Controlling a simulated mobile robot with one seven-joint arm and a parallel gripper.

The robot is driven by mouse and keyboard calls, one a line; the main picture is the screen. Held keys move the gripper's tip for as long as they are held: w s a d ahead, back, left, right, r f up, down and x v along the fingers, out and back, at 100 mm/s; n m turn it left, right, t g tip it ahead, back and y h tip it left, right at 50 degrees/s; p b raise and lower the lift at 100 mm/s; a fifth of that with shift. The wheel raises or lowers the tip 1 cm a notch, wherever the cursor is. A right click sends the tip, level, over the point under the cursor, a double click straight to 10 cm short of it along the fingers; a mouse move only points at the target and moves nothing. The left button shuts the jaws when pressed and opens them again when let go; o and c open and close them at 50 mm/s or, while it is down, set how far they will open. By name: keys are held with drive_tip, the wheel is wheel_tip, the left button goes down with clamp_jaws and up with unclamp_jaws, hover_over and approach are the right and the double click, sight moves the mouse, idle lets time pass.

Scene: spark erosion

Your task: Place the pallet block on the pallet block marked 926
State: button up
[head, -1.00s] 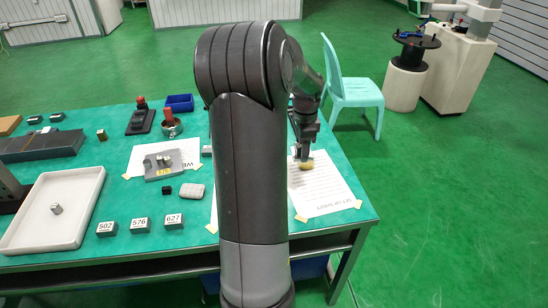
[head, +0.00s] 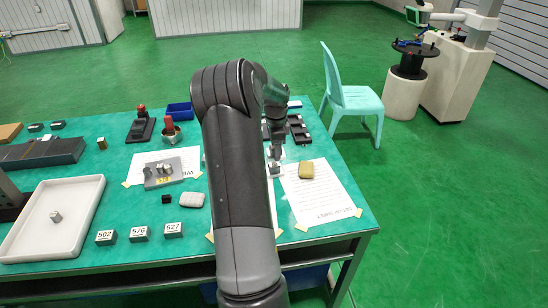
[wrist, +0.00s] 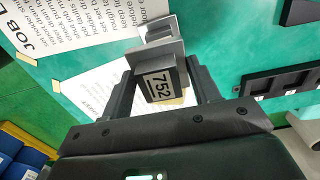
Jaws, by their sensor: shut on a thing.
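My gripper (wrist: 161,72) is shut on a dark pallet block (wrist: 158,84) whose white label reads 752. In the head view my gripper (head: 275,167) is over the right part of the table, just left of a yellow block. A grey stepped metal piece (wrist: 159,28) shows just beyond the held block in the wrist view; I cannot tell whether they touch. Blocks labelled 502 (head: 105,237), 576 (head: 139,234) and 627 (head: 173,230) stand in a row at the table's front. I cannot read 926 on anything; my arm hides part of the table.
The yellow block (head: 306,170) sits on a printed sheet (head: 322,197). A black compartment tray (head: 298,130) lies behind it. A white tray (head: 88,208) is at left, and a grey fixture (head: 188,165) and a pale rounded block (head: 191,199) are left of my arm.

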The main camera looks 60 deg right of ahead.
sight(274, 164)
drive_tip(key=shift+w+f, duration=0.3)
drive_tip(key=shift+w, duration=0.05)
drive_tip(key=shift+f, duration=1.85)
drive_tip(key=o, duration=1.3)
drive_tip(key=shift+f, duration=0.15)
wheel_tip(274, 164, up, 12)
drive_tip(key=shift+a+r, duration=0.1)
drive_tip(key=shift+r, duration=0.05)
